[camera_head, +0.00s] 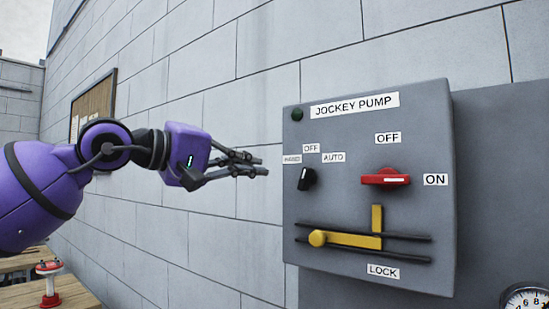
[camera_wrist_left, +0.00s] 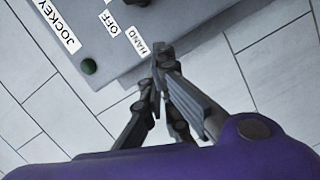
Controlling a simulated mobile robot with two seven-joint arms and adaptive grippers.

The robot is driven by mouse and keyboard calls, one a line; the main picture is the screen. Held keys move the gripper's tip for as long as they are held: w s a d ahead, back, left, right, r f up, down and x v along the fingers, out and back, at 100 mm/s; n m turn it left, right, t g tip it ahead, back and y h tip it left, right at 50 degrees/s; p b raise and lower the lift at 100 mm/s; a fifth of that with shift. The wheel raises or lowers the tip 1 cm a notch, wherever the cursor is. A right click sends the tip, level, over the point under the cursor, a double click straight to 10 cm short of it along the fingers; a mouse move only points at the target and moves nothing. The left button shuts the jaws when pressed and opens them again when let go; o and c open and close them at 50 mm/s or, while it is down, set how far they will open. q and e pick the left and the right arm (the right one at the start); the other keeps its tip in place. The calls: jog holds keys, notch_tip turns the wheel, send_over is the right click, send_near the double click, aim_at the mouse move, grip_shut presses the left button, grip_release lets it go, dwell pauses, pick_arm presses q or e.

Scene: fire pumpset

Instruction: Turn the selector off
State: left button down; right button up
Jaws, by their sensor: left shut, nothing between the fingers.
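The selector (camera_head: 306,179) is a small black knob on the left part of the grey jockey pump panel (camera_head: 350,140). Labels HAND, OFF and AUTO (camera_head: 333,157) stand around it; the knob leans to the upper right, roughly toward AUTO. My left gripper (camera_head: 262,166) is shut and empty, left of the panel and apart from the knob. In the left wrist view its fingertips (camera_wrist_left: 160,58) show near the panel edge by the HAND label (camera_wrist_left: 137,40); the knob is only partly seen at the top edge (camera_wrist_left: 136,3). My right gripper is not in view.
The panel also bears a red switch (camera_head: 386,178) with OFF and ON labels, a yellow lock slider (camera_head: 345,240) on black rails, and a dark green lamp (camera_head: 297,114). A gauge (camera_head: 526,298) sits lower right. A block wall (camera_head: 240,110) runs behind.

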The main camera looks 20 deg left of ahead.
aim_at(292, 174)
pick_arm(q)
jog(key=d, duration=0.1)
jog(key=w+d+f, duration=0.1)
jog(key=d, duration=0.2)
jog(key=shift+w+d+f+p, duration=0.2)
jog(key=shift+w+d+p, duration=0.1)
jog(key=shift+p, duration=0.1)
jog(key=shift+s+d+f, duration=0.1)
jog(key=shift+s+d, duration=0.2)
jog(key=shift+f, duration=0.1)
jog(key=shift+w, duration=0.1)
